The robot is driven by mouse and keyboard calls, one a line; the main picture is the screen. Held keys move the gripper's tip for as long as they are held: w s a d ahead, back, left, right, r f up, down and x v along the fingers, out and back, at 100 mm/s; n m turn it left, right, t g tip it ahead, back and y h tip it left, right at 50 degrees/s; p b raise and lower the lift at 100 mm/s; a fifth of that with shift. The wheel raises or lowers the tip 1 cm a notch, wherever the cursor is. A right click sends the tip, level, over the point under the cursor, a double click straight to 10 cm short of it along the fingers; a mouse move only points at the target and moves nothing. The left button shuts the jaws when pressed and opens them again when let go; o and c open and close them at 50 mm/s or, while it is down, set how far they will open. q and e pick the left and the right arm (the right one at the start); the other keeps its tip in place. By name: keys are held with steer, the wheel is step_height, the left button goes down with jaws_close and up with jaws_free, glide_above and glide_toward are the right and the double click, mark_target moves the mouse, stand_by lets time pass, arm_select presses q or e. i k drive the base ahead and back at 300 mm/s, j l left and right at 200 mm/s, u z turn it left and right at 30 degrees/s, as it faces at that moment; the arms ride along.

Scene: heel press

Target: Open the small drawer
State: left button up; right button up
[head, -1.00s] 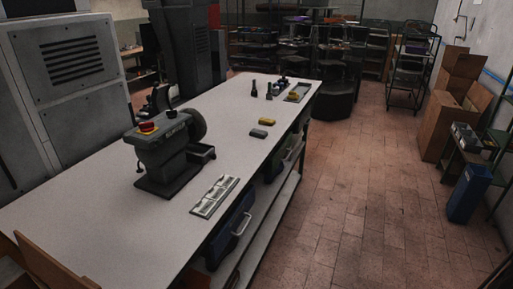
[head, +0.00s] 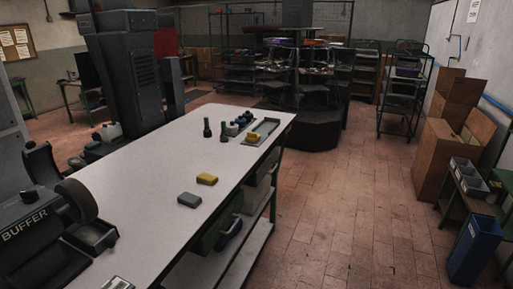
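I cannot make out a small drawer for certain in the head view. The long white-topped workbench (head: 150,180) runs from the near left toward the back. Under its right side are bins or drawer-like boxes, among them a green one (head: 212,236) and a dark one with a pale handle (head: 231,229). They are partly hidden by the bench top. Neither of my grippers is in view.
A buffer machine (head: 35,240) with a small open tray (head: 93,234) is on the bench at left. Tiled floor (head: 340,220) to the right is clear. A blue bin (head: 473,250) stands at far right.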

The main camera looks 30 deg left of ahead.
mark_target(93, 235)
steer(key=i+u, duration=0.4)
steer(key=i+l+u, duration=0.15)
steer(key=u, duration=0.25)
steer(key=i+l+u, duration=0.2)
steer(key=u, duration=0.15)
steer(key=i+l+u, duration=0.25)
steer(key=u, duration=0.15)
